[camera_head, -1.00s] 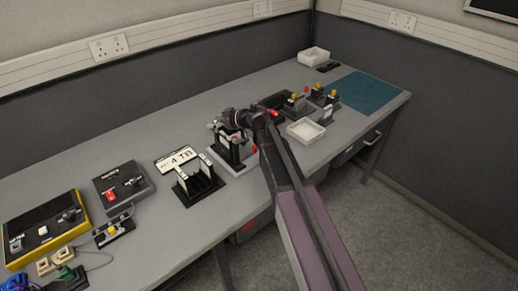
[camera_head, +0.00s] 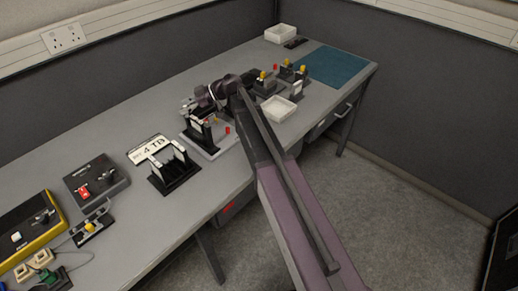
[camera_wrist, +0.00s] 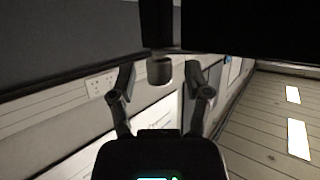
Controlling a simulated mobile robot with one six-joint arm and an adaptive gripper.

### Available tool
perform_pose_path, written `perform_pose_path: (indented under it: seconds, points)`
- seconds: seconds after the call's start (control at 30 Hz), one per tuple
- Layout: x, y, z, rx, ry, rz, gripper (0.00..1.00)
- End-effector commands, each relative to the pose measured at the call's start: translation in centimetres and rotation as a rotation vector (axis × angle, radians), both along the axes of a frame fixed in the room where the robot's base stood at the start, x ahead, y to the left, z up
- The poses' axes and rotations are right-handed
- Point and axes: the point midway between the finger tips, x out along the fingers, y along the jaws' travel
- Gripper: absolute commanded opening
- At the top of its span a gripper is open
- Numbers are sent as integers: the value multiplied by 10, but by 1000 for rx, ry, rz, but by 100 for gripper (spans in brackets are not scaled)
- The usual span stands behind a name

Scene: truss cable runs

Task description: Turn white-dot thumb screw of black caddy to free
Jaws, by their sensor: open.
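The black caddy (camera_head: 197,130) stands upright on a light grey base plate (camera_head: 211,151) in the head view, in the middle of the bench. My gripper (camera_head: 188,105) is at the top back of this caddy, partly hidden by my own wrist. In the wrist view my gripper (camera_wrist: 158,83) is open, with one finger each side of a short grey cylindrical knob (camera_wrist: 160,70) below a dark body. Gaps show between knob and fingers. No white dot is readable on the knob. A red knob (camera_head: 227,130) shows at the caddy's right.
A black slotted stand (camera_head: 174,174) with a "4 TB" card (camera_head: 150,149) is to the left. A white tray (camera_head: 278,109) and several yellow-topped fixtures are to the right. A blue mat (camera_head: 337,67) lies at the far end. Clear bench lies in front of the stand.

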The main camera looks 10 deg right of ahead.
Motion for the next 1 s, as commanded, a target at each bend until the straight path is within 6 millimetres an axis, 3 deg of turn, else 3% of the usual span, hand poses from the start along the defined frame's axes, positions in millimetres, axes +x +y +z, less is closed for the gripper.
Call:
perform_pose_path:
  seconds: [0.13,1.0]
  points:
    - [3,-1,1,0,0,90,63]
    - [-1,-117,51,-1,0,77,63]
